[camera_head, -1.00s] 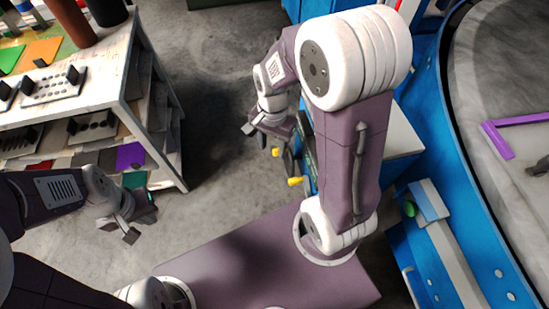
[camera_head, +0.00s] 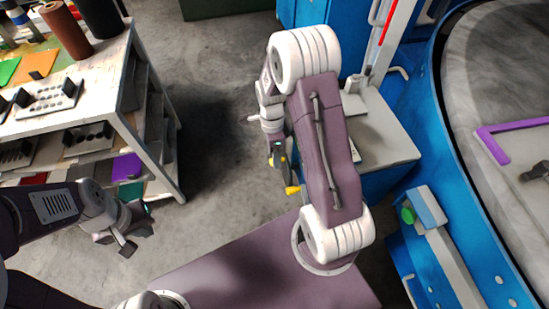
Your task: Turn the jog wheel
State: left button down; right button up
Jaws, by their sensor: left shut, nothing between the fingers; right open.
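I cannot clearly make out the jog wheel. A yellow knob (camera_head: 292,190) shows beside my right arm's forearm, on a dark piece mostly hidden behind that arm. My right gripper (camera_head: 277,155) points down close to this dark piece, just above and left of the yellow knob. Its fingers are small and partly covered, and I cannot tell whether they touch anything. It is open. My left gripper (camera_head: 133,232) hangs low at the left, over the bare floor beside the workbench, shut and empty.
A workbench (camera_head: 113,124) with foil sheets and dies stands at the left. A blue machine (camera_head: 432,150) with a round grey bed fills the right. A box with a green button (camera_head: 407,215) sits at its front. A grey shelf (camera_head: 390,145) lies behind my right arm. Bare floor (camera_head: 215,90) lies between.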

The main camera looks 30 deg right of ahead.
jog(key=shift+s+f, duration=0.1)
jog(key=shift+f, duration=0.35)
grip_shut()
dwell(1.1)
